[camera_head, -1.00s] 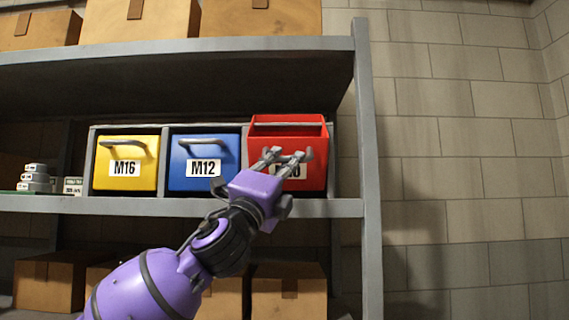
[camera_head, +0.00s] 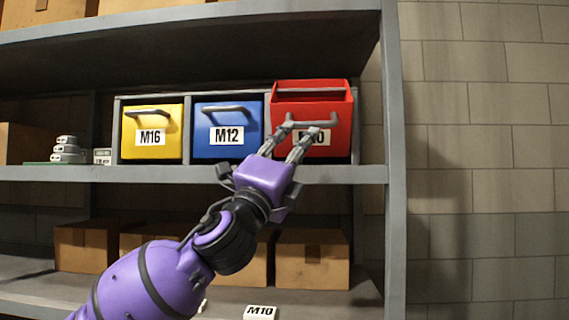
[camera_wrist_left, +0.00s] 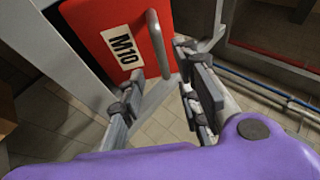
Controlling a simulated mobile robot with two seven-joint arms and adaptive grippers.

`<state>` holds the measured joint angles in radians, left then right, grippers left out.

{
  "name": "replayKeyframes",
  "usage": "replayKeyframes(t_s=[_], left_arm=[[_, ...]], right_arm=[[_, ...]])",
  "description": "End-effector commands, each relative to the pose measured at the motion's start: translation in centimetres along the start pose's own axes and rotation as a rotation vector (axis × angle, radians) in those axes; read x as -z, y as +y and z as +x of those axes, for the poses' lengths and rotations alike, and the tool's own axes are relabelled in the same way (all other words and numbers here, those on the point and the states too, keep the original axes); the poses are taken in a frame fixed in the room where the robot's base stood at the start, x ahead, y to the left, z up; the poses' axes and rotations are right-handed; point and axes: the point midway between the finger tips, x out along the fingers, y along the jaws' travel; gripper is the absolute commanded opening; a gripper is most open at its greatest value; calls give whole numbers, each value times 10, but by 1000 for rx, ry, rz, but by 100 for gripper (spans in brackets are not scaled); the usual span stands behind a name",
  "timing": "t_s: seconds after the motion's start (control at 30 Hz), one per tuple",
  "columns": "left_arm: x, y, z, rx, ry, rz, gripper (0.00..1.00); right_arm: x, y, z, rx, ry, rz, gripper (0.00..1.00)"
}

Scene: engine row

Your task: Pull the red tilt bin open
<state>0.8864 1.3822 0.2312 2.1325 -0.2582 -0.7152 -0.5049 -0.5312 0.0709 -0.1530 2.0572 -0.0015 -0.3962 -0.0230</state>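The red tilt bin (camera_head: 338,139), labelled M10, is at the right end of the bin row. It is tilted out, with its open top showing above its front. Its grey handle (camera_head: 322,121) runs across the front. My left gripper (camera_head: 293,139) is at the handle in the head view, partly covering the label. In the left wrist view the gripper (camera_wrist_left: 160,98) has its fingers spread apart, with the bin's handle (camera_wrist_left: 156,45) reaching between them without clear contact. My right gripper is out of view.
The yellow M16 bin (camera_head: 133,121) and blue M12 bin (camera_head: 208,149) stand closed to the left. The grey shelf post (camera_head: 392,200) rises right of the red bin, with a block wall beyond.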

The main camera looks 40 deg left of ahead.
Motion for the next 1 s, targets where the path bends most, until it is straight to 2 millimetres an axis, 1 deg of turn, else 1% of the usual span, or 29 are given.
replayKeyframes(t_s=[0.03,0.2,0.3,0.4,0.57,1.0], left_arm=[[1,3,-10,-4,2,-2,31],[1,2,-37,-4,1,-2,31],[1,2,-49,-3,1,-2,31],[0,2,-56,-2,0,-1,31],[0,1,-61,-1,-1,0,31],[0,1,-60,-1,-1,0,31]], right_arm=[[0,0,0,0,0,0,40],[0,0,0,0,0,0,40],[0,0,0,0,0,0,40],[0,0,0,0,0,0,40],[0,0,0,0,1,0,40],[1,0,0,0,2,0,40]])
